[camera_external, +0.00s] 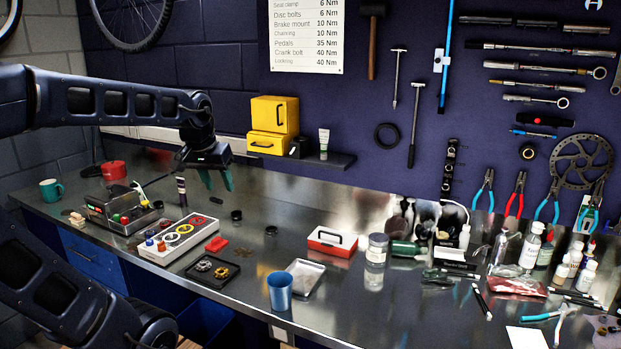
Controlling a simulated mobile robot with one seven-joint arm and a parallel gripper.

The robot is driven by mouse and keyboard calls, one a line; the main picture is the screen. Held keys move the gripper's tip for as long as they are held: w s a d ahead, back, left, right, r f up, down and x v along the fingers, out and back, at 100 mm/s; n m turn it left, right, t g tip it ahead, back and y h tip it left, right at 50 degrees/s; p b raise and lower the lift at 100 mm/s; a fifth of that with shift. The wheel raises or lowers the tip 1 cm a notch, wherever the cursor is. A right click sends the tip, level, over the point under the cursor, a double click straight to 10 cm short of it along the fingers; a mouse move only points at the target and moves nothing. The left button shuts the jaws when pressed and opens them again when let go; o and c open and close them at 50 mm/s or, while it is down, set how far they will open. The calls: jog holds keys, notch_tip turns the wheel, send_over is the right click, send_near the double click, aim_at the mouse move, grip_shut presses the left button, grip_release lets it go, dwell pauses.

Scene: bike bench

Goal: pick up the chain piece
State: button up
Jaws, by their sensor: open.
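My gripper (216,181) hangs from my dark arm above the left part of the metal bench, with its teal fingers pointing down. It is open, with nothing visible between the fingers. I cannot pick out the chain piece with certainty. A small dark disc-like item (236,215) lies on the bench below and slightly right of the gripper. Another small flat dark item (271,230) lies further right. Both are too small to identify. A black tray (196,279) with round toothed parts lies nearer the front edge.
A blue cup (279,291), metal tray (305,278) and red box (332,241) stand right. Bottles and tools crowd the far right. The back middle is fairly clear.

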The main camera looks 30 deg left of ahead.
jog(key=w+a+r+n+g, duration=0.1)
jog(key=w+a+n, duration=0.1)
jog(key=w+a, duration=0.35)
jog(key=w+a+r+n, duration=0.2)
jog(key=w, duration=0.7)
jog(key=n+g, duration=0.3)
jog(key=n, duration=0.8)
send_over(215, 199)
notch_tip(215, 199, down, 24)
notch_tip(215, 199, down, 5)
jog(key=shift+d+f, duration=0.1)
jog(key=shift+w+f, duration=0.15)
jog(key=shift+f, duration=2.6)
grip_shut()
